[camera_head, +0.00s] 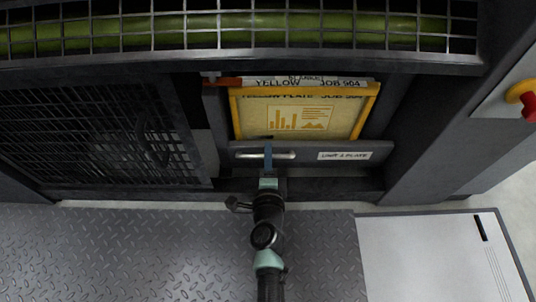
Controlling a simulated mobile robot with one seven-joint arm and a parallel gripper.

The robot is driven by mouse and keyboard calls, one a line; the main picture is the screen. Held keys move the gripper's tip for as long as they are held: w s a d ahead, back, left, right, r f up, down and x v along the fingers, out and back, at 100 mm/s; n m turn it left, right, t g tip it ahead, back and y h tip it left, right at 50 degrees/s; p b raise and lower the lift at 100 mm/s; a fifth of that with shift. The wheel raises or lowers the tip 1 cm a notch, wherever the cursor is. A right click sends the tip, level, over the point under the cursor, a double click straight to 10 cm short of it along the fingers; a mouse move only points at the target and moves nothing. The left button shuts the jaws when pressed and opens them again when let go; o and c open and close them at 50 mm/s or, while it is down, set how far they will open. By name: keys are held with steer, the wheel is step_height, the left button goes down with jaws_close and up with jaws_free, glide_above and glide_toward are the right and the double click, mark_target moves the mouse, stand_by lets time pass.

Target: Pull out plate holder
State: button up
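The plate holder (246,150) is a dark grey drawer-like front in a recess of the machine. It has a light metal bar handle (284,156) and a white label with writing (343,156) at its right. A yellow-framed plate (300,116) with printed charts shows behind and above the front. My gripper (268,150) reaches up from below, its blue fingers at the handle's left part. Whether the fingers are closed on the handle or only over it is too small to tell.
A dark mesh door (90,135) is on the left. A green roller (250,30) lies behind a wire guard above. A red knob on yellow (527,105) is at the right. Diamond-plate floor (130,250) and a white board (435,260) lie in front.

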jaws_close()
stand_by(1.1)
